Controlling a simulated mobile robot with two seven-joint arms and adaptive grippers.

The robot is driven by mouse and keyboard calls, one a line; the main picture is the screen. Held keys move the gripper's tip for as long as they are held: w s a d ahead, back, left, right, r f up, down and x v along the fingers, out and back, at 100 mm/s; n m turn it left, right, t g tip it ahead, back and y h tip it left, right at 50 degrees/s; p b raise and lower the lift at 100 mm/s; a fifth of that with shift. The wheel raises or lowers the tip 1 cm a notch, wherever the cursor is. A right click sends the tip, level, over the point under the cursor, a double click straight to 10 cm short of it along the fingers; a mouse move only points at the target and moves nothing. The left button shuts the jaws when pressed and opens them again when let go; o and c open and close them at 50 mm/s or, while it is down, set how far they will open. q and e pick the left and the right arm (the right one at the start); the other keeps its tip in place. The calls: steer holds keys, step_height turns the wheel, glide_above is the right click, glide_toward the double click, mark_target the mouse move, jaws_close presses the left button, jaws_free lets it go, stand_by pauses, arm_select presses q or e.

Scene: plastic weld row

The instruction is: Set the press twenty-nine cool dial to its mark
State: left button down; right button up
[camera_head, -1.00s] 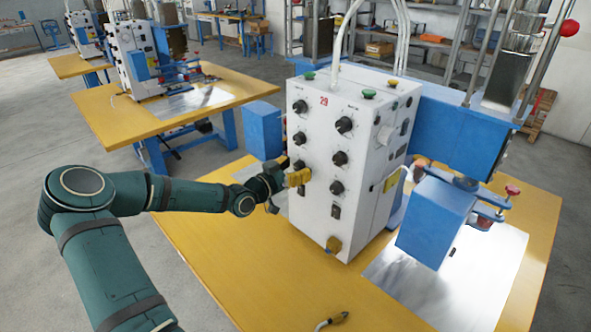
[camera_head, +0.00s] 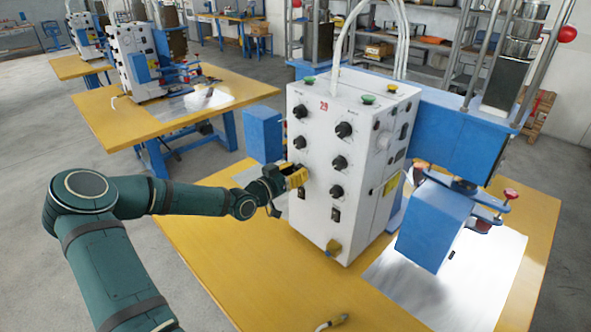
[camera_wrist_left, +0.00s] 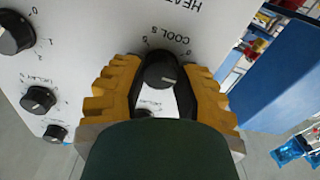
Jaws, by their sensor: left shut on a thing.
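The white press box (camera_head: 318,215) with the red number 29 stands on the yellow table. My left gripper (camera_head: 296,177) reaches its front face at the lowest dial of the left column. The wrist view shows this black cool dial (camera_wrist_left: 160,72), with "COOL S" printed upside down beside it. The yellow fingers of my left gripper (camera_wrist_left: 159,80) are on both sides of the dial, shut on it. A light line shows on the dial's face; its exact setting against the scale is too small to read. In the head view the gripper hides the dial. My right gripper is out of view.
Other black dials (camera_head: 344,130) sit close above and to the right of the gripper. Two switches (camera_head: 335,214) and a yellow-brown knob (camera_head: 333,246) are lower on the face. A cable end (camera_head: 332,322) lies on the front of the table, which is otherwise largely clear.

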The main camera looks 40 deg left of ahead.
arm_select(q)
steer(key=n+p, duration=0.2)
steer(key=shift+r+n, duration=0.25)
steer(key=shift+n, duration=0.05)
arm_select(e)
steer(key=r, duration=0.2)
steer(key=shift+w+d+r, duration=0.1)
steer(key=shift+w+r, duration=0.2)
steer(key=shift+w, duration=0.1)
arm_select(q)
steer(key=shift+n+p, duration=0.6)
steer(key=shift+n, duration=0.2)
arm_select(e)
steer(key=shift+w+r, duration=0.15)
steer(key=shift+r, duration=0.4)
arm_select(q)
steer(key=n+p, duration=0.1)
steer(key=n, duration=0.1)
steer(key=shift+a+f+n, duration=0.1)
steer(key=shift+n, duration=0.2)
steer(key=shift+n+p, duration=0.5)
steer(key=shift+n, duration=0.9)
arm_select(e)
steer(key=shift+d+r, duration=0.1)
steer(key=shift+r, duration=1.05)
arm_select(q)
steer(key=c, duration=0.6)
jaws_free()
steer(key=shift+w+f, duration=0.1)
